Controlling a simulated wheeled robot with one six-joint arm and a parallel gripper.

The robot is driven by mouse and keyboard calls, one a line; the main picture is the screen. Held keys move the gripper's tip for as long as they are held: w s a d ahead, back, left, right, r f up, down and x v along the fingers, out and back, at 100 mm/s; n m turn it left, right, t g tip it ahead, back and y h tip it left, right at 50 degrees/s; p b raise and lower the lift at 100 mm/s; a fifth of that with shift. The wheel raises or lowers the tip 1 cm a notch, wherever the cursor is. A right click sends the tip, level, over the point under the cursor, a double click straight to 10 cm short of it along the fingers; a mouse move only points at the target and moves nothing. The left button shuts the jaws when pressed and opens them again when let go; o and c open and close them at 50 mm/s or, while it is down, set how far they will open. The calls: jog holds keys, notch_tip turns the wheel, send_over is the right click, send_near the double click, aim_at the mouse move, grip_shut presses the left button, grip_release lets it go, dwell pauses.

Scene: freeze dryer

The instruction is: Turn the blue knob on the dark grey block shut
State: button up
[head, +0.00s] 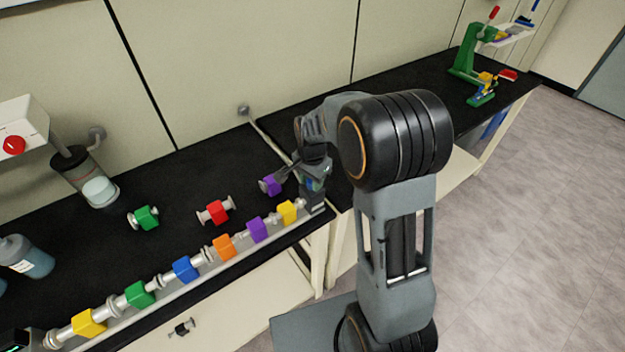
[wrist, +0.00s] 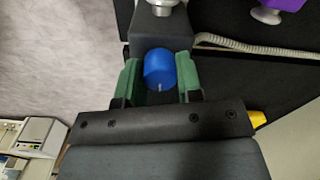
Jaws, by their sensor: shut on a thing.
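The blue knob (wrist: 160,68) shows in the wrist view as a round cap with a short pale mark at its lower edge. It sits between the green finger pads of my gripper (wrist: 159,77), which is shut on it from both sides. The dark grey block (wrist: 160,28) lies just beyond the knob, with a metal fitting at its top. In the head view the block (head: 313,203) stands at the right end of the row of coloured blocks. My gripper (head: 312,178) is over it and mostly hides the knob.
A row of coloured blocks on a metal pipe, including a yellow block (head: 287,211), runs left along the bench front. Loose purple (head: 271,185), red (head: 217,211) and green (head: 146,217) valves lie behind. A grey hose (wrist: 240,44) leads away right in the wrist view.

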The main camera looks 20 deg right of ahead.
jog(key=n, duration=0.4)
jog(key=shift+b, duration=0.4)
jog(key=n, duration=0.4)
jog(key=shift+n+b, duration=0.4)
jog(key=n, duration=0.4)
jog(key=shift+n+b, duration=0.45)
jog(key=shift+n, duration=1.85)
jog(key=shift+w+r, duration=0.1)
jog(key=o, duration=0.9)
notch_tip(320, 180, up, 14)
jog(key=shift+f, duration=0.15)
